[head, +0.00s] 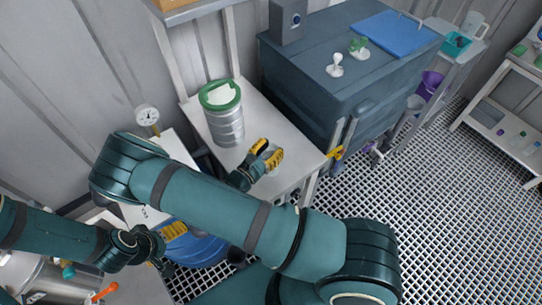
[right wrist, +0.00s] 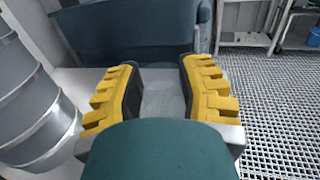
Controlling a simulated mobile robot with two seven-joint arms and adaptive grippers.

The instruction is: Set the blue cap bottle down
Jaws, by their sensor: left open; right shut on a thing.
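My right gripper (head: 266,157) is low over the light bench top (head: 291,150), right of the metal canister; its yellow fingers also show in the right wrist view (right wrist: 155,88). They stand apart around something clear or greyish, hard to make out against the bench. I cannot tell a blue cap on it, nor whether its base touches the bench. My left gripper (head: 168,250) is open at the lower left, over a blue drum, partly hidden by my right arm.
A ribbed metal canister (head: 226,125) with a green-rimmed top stands close left of the right gripper; it also shows in the right wrist view (right wrist: 35,100). A dark blue cabinet (head: 318,75) stands behind. The front right bench corner is clear.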

